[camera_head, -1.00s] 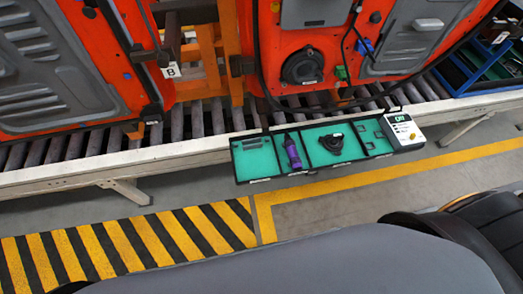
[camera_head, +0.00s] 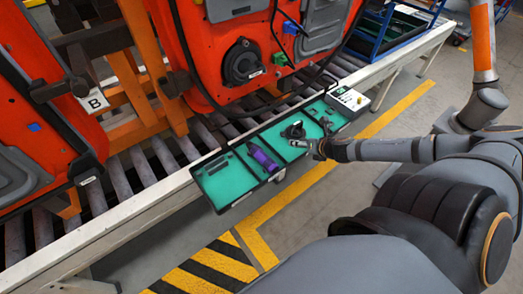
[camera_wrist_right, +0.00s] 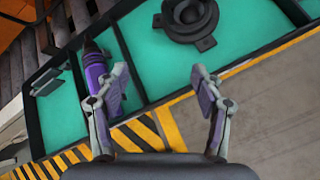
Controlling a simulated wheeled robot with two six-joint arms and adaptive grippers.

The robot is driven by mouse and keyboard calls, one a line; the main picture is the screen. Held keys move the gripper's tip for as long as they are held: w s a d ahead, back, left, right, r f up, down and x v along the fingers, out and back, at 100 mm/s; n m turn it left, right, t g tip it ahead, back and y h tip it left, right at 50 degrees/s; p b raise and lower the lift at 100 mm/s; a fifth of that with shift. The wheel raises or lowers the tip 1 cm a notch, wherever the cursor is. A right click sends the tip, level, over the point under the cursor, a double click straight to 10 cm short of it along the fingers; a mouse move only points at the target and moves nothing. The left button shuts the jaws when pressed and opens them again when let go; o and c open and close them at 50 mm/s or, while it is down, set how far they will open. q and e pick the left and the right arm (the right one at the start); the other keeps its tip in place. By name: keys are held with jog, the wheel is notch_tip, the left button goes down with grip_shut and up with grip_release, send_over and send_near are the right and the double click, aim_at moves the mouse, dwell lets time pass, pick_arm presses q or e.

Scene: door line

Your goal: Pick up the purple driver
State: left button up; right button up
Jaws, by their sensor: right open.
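The purple driver (camera_head: 263,157) lies in a narrow compartment of the green-lined tray (camera_head: 215,180) on the conveyor's near rail. In the right wrist view the driver (camera_wrist_right: 96,80) has a dark tip and lies just left of my gripper's left finger, partly hidden by it. My right gripper (camera_wrist_right: 157,95) is open and empty, its fingers over the tray's front edge and the floor. In the head view my right gripper (camera_head: 316,149) is near the tray's front edge, right of the driver. My left gripper is not in view.
A black round speaker-like part (camera_head: 294,130) lies in the compartment right of the driver. A white box with a display (camera_head: 350,100) stands at the tray's right end. Orange doors (camera_head: 215,60) hang behind, over the conveyor rollers (camera_head: 165,155). The floor in front is clear.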

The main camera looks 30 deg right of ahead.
aim_at(270, 159)
jog(key=a+n+y, duration=0.1)
jog(key=a+n, duration=0.1)
jog(key=a, duration=0.1)
jog(key=a+n, duration=0.2)
jog(key=a, duration=0.2)
jog(key=s+a+n+y+b, duration=0.1)
jog(key=a+n, duration=0.1)
jog(key=a, duration=0.1)
jog(key=shift+s+a+r+g+y, duration=0.1)
jog(key=shift+a+r+g+y, duration=0.1)
jog(key=shift+r+g+y, duration=0.1)
jog(key=b+x, duration=0.5)
jog(key=b, duration=0.2)
jog(key=shift+s+f, duration=0.1)
jog(key=shift+f, duration=0.1)
jog(key=shift+b, duration=0.45)
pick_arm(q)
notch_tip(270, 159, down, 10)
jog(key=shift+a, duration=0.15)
pick_arm(e)
jog(key=shift+w+r, duration=0.15)
jog(key=shift+w, duration=0.1)
